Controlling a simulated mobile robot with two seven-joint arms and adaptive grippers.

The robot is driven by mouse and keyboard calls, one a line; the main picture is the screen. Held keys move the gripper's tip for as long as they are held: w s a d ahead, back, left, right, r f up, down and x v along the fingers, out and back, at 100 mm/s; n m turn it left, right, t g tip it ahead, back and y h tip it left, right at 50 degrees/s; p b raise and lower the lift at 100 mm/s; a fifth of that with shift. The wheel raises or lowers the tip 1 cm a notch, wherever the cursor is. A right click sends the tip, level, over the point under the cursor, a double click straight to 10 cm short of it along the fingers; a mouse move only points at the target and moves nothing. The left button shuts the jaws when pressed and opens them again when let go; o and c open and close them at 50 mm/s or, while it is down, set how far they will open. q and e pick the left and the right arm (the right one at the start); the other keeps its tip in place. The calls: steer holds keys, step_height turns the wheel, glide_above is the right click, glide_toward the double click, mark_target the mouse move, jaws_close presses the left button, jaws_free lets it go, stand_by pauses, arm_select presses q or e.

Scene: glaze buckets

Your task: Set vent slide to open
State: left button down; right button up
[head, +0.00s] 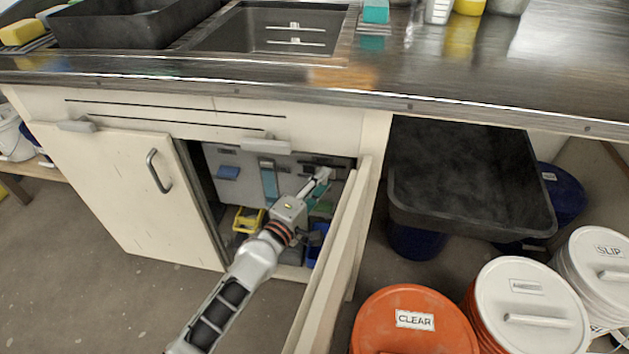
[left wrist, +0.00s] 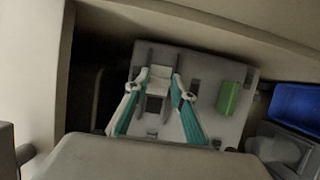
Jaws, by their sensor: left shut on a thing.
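The vent slide is on the grey back panel (head: 228,158) inside the open cabinet under the sink. In the head view its dark track (head: 318,160) shows at the panel's upper right, partly behind my gripper. My left gripper (head: 323,174) reaches through the cabinet opening to this spot. In the left wrist view its two fingers (left wrist: 160,84) are shut on a small pale grey block (left wrist: 159,73), which looks like the vent slide's grip. How far the slide stands along its track I cannot tell. My right gripper is not in view.
The right cabinet door (head: 327,260) stands open beside my arm; the left door (head: 110,190) is shut. A yellow bin (head: 247,220) and blue bin (head: 316,240) sit inside. A green block (left wrist: 230,98) is on the panel. Lidded buckets (head: 414,325) stand at right.

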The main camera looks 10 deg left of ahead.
arm_select(q)
steer(key=c, duration=1.7)
jaws_free()
steer(key=shift+d, duration=0.25)
steer(key=v, duration=1.2)
